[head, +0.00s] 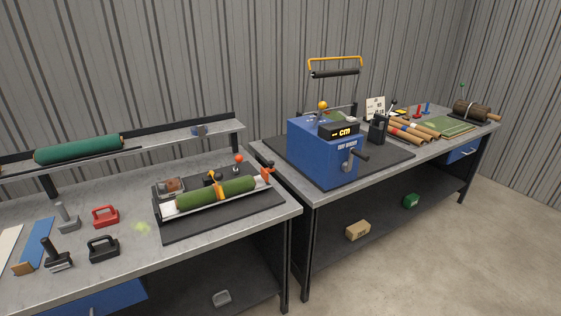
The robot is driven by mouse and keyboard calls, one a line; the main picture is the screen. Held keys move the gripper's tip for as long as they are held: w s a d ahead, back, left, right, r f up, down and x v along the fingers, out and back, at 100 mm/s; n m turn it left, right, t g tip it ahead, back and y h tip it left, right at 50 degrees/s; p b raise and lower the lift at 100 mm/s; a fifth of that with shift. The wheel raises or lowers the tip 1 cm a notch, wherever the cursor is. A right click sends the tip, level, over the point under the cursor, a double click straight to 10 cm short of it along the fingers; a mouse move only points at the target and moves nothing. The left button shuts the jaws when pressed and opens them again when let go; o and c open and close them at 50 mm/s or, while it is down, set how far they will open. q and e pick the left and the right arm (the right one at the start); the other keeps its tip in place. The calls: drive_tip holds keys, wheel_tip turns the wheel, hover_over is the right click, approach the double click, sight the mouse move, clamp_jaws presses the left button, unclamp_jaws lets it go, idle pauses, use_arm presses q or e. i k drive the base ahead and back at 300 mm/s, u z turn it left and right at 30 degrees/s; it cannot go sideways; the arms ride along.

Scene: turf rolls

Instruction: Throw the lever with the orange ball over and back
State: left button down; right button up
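An orange-yellow ball (323,105) sits at the upper left of the blue machine (312,155) with the "cm" display, on the right-hand bench. Its shaft is mostly hidden, so I cannot tell which way it leans. A second, redder orange ball (239,158) stands on a thin stem behind the green turf roll (218,194), on the left bench. I cannot tell from colour alone which one is the task's lever. Neither of my grippers is in view, and nothing touches either ball.
The blue machine has a side crank (352,158) and an orange-handled frame (335,66) behind it. The turf roll lies in a tray on a dark mat (225,222).

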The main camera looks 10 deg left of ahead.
sight(240, 158)
drive_tip(key=z, duration=0.8)
drive_tip(key=i, duration=2.8)
drive_tip(key=u, duration=2.4)
